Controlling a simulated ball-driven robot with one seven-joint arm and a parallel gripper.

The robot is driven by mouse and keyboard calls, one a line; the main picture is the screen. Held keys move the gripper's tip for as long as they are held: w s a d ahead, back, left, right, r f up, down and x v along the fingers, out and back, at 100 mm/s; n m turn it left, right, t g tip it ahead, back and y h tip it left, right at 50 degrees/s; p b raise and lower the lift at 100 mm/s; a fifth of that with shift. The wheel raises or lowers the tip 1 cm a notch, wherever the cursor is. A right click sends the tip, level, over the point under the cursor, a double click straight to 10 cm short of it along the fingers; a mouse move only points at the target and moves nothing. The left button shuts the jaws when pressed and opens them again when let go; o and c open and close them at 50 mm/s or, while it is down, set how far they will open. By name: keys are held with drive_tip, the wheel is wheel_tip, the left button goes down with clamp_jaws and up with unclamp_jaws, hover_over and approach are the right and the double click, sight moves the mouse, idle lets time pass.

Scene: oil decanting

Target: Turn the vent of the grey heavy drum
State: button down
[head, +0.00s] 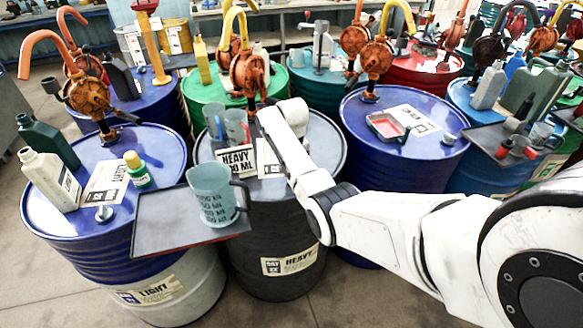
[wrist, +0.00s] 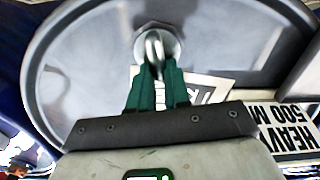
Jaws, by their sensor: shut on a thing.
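The grey heavy drum (head: 275,225) stands upright in the middle of the head view, with a HEAVY label on its side. Its lid (wrist: 80,60) fills most of the wrist view. The vent (wrist: 158,35) is a round silvery fitting with a raised grip on the lid, at the top middle of the wrist view. My gripper (wrist: 157,70) has green fingers, shut on the vent's raised grip. The fingertips hide part of the grip. In the head view my white arm reaches over the lid and hides the vent and fingers.
A HEAVY 500 ML card (head: 237,161) lies on the lid; it also shows in the wrist view (wrist: 290,130). A tray (head: 160,235) with a measuring jug (head: 210,195) stands front left. Blue drums (head: 75,240) (head: 405,150) flank closely, and an orange pump (head: 247,72) rises behind.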

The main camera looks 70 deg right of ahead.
drive_tip(key=shift+m, duration=0.3)
drive_tip(key=c, duration=1.1)
unclamp_jaws()
wheel_tip(320, 180, up, 11)
drive_tip(key=shift+f+b, duration=0.1)
drive_tip(key=shift+b, duration=0.6)
